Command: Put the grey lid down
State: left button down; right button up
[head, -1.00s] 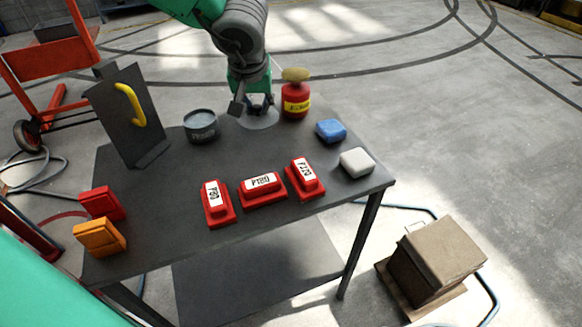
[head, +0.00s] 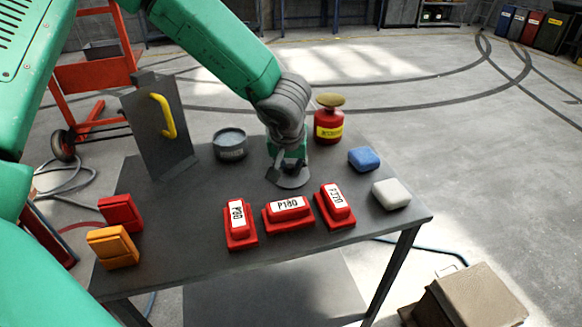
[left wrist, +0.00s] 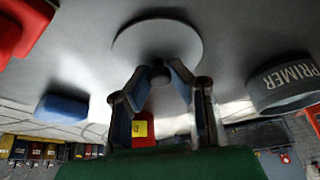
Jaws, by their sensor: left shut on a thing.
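The grey lid (head: 288,179) is a round flat disc with a small dark knob. It also shows in the left wrist view (left wrist: 157,40). My left gripper (head: 284,166) is shut on the lid's knob, with its fingers (left wrist: 160,77) on both sides of it. The lid is level, over the middle of the dark table (head: 190,207), just behind the red blocks. I cannot tell whether it touches the tabletop. The open grey primer tin (head: 230,148) stands to its left and also shows in the left wrist view (left wrist: 284,92). My right gripper is out of view.
Red labelled blocks (head: 289,212) lie in front of the lid. A red can (head: 328,130) with a yellow label stands behind right. A blue block (head: 364,158) and white block (head: 391,194) lie right. A dark upright plate with a yellow handle (head: 165,117) stands left.

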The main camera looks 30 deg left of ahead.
pick_arm(q)
jog(key=shift+a, duration=0.15)
jog(key=c, duration=1.5)
grip_release()
jog(key=shift+f, duration=0.1)
jog(key=shift+d, duration=0.2)
jog(key=shift+s+d+r, duration=0.1)
jog(key=shift+r, duration=0.35)
jog(key=p+v, duration=0.4)
jog(key=v, duration=0.7)
jog(key=shift+s+r, duration=0.15)
